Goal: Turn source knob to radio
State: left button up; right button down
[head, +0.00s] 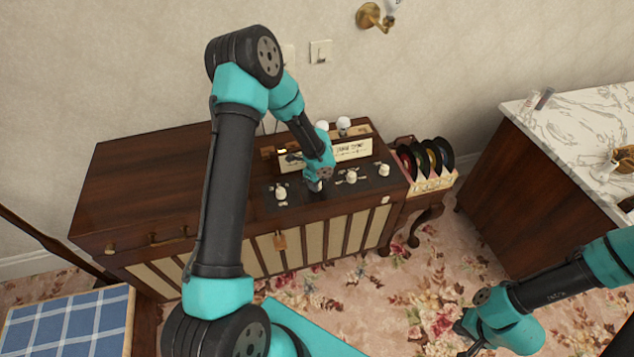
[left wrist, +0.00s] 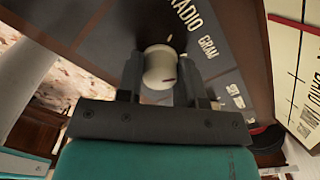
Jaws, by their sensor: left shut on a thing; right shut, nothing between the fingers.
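The radiogram's control panel (head: 333,187) has a row of cream knobs. In the left wrist view a round cream knob (left wrist: 159,66) with a dark red mark sits between the fingers of my left gripper (left wrist: 158,75), which is shut on it. The words RADIO (left wrist: 187,14) and GRAM (left wrist: 207,40) are printed beside this knob. The mark is on the knob's lower right in that view, on the side away from RADIO. In the head view my left gripper (head: 314,185) hides most of this knob. My right gripper (head: 470,335) is shut and empty, low at the right.
Other cream knobs (head: 280,192) (head: 351,177) stand close on both sides of my left gripper. A tuning dial (head: 352,149) rises behind the panel. A record rack (head: 433,183) is to the right, and a marble-topped cabinet (head: 570,125) stands farther right. Patterned carpet lies below.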

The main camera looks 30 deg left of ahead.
pick_arm(q)
jog(key=n, duration=0.5)
jog(key=shift+n, duration=0.4)
jog(key=n, duration=0.5)
jog(key=o, duration=0.9)
jog(key=shift+r, duration=0.15)
notch_tip(320, 180, up, 17)
jog(key=shift+r, duration=0.1)
dwell(0.4)
